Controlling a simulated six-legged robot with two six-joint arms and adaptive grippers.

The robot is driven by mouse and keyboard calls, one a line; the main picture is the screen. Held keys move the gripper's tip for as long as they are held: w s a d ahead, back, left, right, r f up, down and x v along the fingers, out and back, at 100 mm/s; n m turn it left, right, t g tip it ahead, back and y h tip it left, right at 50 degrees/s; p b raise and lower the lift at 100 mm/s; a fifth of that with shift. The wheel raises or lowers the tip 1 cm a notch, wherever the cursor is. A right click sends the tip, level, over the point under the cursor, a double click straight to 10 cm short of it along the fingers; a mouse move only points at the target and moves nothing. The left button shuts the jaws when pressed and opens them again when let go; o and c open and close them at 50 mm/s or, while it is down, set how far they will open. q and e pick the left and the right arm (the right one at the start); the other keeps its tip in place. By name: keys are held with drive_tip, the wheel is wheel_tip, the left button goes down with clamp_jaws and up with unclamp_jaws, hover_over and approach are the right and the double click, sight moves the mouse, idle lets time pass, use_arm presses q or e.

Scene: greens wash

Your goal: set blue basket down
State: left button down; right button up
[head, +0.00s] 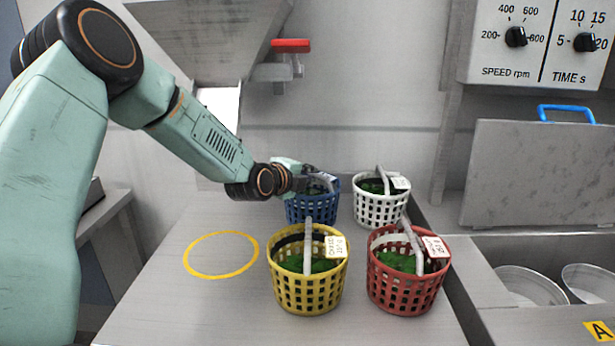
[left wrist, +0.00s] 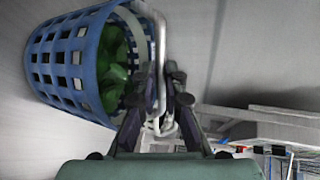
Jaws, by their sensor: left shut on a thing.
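The blue basket (head: 312,209) holds green leaves and stands at the back of the row of baskets, left of the white one. It also shows at the upper left of the left wrist view (left wrist: 70,58). My left gripper (head: 308,178) reaches over it from the left. Its fingers (left wrist: 163,85) are shut on the basket's pale handle (left wrist: 150,25). The yellow basket hides part of the blue basket's base, and I cannot tell whether it touches the table. My right gripper is out of view.
A yellow ring (head: 185,256) marks an empty patch of the table at left. A yellow basket (head: 307,288), a red basket (head: 405,288) and a white basket (head: 380,209) stand close by. A steel chute (head: 205,40) with a red handle (head: 291,45) hangs behind.

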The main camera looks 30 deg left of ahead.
use_arm(q)
drive_tip(key=shift+w, duration=0.1)
drive_tip(key=c, duration=1.8)
unclamp_jaws()
drive_tip(key=shift+d, duration=0.1)
drive_tip(key=o, duration=0.4)
drive_tip(key=shift+r, duration=0.1)
drive_tip(key=p+v, duration=0.8)
drive_tip(key=v, duration=0.4)
drive_tip(key=shift+p, duration=0.3)
